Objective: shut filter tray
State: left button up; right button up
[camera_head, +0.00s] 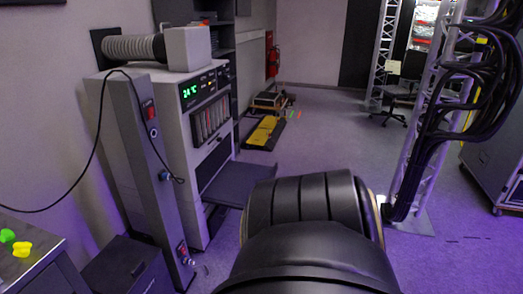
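A grey cabinet unit (190,150) with a green "24 °C" display stands against the left wall. Low on its front, a dark flat tray (243,180) sticks out into the room, apparently the filter tray, pulled open.
A narrow grey post (145,150) with a hanging black cable stands just left of the cabinet. A truss (425,130) with black cable bundles stands at the right. A yellow-black ramp (264,132) lies farther back. The middle floor is clear.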

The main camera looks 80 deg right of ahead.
aim_at(231, 187)
jog(key=z, duration=3.45)
jog(key=i, duration=1.35)
